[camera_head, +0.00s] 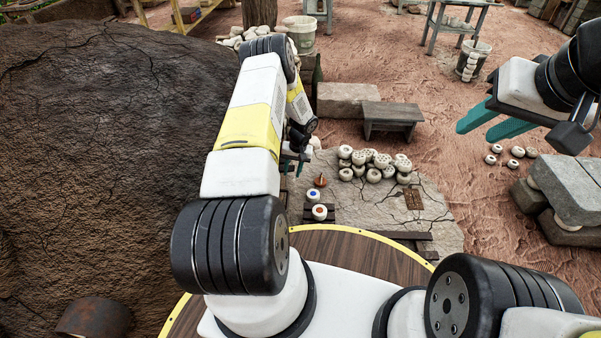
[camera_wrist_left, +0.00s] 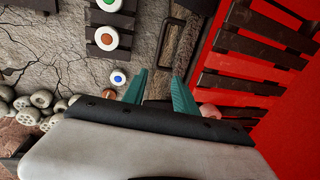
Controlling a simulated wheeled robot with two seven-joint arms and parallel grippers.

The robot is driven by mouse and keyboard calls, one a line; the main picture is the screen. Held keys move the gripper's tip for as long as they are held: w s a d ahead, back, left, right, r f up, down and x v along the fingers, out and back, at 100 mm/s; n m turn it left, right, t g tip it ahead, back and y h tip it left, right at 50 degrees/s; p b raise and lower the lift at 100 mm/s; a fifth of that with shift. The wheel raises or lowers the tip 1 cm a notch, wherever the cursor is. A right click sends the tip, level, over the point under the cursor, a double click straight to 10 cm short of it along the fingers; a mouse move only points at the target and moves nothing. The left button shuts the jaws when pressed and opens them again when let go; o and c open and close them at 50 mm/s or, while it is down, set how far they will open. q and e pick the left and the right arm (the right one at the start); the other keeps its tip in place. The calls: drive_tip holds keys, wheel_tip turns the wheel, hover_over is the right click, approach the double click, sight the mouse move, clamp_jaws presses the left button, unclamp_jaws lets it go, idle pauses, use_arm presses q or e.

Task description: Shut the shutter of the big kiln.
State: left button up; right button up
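The big kiln (camera_head: 95,150) is the large brown cracked mud mound filling the left of the head view. Its opening is hidden there behind my left arm. In the left wrist view, a bright red area (camera_wrist_left: 278,125) with dark slats lies on the right, apparently the kiln's inside. A brown panel with a dark bar-like handle (camera_wrist_left: 164,38), seemingly the shutter, lies beside it, just beyond my left fingertips. My left gripper (camera_wrist_left: 160,80) is open; whether its fingers straddle the handle I cannot tell. My right gripper (camera_head: 476,133) is open and empty, raised at the right.
Pale round pierced pieces (camera_head: 375,163) are piled on the stone slab (camera_head: 435,225). A low bench (camera_head: 392,115) and grey blocks (camera_head: 572,187) stand farther off.

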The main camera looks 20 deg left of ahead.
sight(287, 200)
use_arm(q)
drive_tip(key=f, duration=0.4)
drive_tip(key=s+a+f, duration=0.1)
drive_tip(key=f, duration=0.4)
drive_tip(key=s+f, duration=0.1)
drive_tip(key=f, duration=0.4)
drive_tip(key=shift+s+a+f, duration=0.1)
drive_tip(key=shift+s+a, duration=0.1)
drive_tip(key=shift+s, duration=0.05)
clamp_jaws()
idle(0.7)
